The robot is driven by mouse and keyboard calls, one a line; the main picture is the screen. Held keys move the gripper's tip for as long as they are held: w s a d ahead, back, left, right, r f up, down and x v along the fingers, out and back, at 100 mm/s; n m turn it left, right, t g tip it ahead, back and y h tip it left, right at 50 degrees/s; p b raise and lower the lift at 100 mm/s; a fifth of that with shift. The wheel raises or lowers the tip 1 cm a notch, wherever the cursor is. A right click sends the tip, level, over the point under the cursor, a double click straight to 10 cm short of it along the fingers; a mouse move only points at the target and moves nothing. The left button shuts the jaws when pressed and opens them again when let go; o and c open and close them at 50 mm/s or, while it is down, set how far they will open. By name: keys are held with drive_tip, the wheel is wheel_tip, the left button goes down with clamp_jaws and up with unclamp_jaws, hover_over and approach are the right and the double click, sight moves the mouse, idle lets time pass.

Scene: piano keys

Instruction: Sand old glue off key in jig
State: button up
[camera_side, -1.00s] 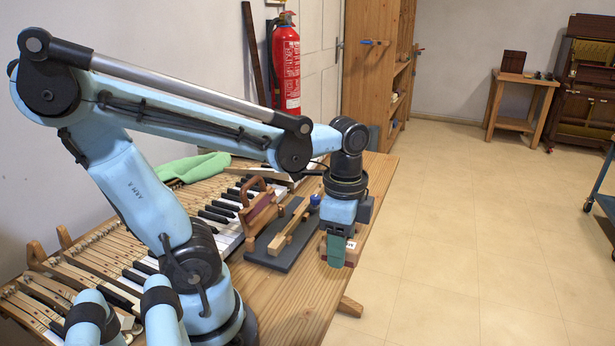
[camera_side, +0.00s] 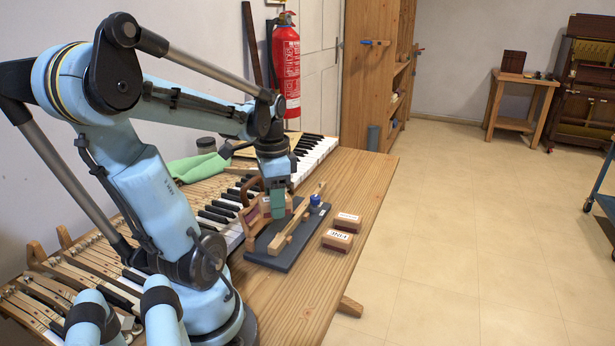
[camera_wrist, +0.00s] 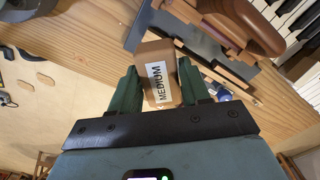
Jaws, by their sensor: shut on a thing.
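My gripper (camera_side: 277,208) is over the left part of the jig in the side view. In the wrist view its green fingers (camera_wrist: 157,95) are shut on a tan block (camera_wrist: 160,78) labelled MEDIUM. In the side view the fingers hide most of that block. The jig has a dark base (camera_side: 262,254). A pale wooden key (camera_side: 297,226) lies along it, near a blue knob (camera_side: 315,200). My gripper is left of the key; I cannot tell whether the block touches anything. The glue cannot be made out.
Two labelled blocks (camera_side: 337,241) (camera_side: 348,221) lie right of the jig. A wooden-handled tool (camera_side: 252,208) stands at its left, close to my gripper. Piano keys (camera_side: 215,215) and a green cloth (camera_side: 193,168) lie further left. The table's right strip (camera_side: 368,180) is clear.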

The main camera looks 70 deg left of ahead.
sight(277, 240)
drive_tip(key=shift+f, duration=3.95)
drive_tip(key=shift+w+a, duration=0.3)
drive_tip(key=shift+c, duration=0.9)
drive_tip(key=shift+w+a, duration=1.85)
drive_tip(key=shift+w, duration=0.05)
drive_tip(key=shift+w+a+r, duration=0.2)
drive_tip(key=shift+w+a, duration=0.6)
drive_tip(key=shift+w+a+f, duration=0.25)
drive_tip(key=shift+w+a, duration=0.8)
drive_tip(key=shift+a+r, duration=0.1)
drive_tip(key=shift+r, duration=0.15)
drive_tip(key=shift+s+d+f, duration=0.15)
drive_tip(key=shift+s+d, duration=0.15)
drive_tip(key=shift+d, duration=0.05)
drive_tip(key=shift+s+d, duration=0.8)
drive_tip(key=shift+d, duration=0.05)
drive_tip(key=shift+s+d, duration=1.05)
drive_tip(key=shift+s, duration=0.05)
drive_tip(key=shift+s+d+f, duration=0.1)
drive_tip(key=shift+s+d, duration=0.15)
drive_tip(key=shift+s+d+r, duration=0.25)
drive_tip(key=shift+s+d, duration=0.05)
drive_tip(key=shift+s+d+f, duration=0.15)
drive_tip(key=shift+s+d, duration=1.15)
drive_tip(key=shift+r, duration=4.05)
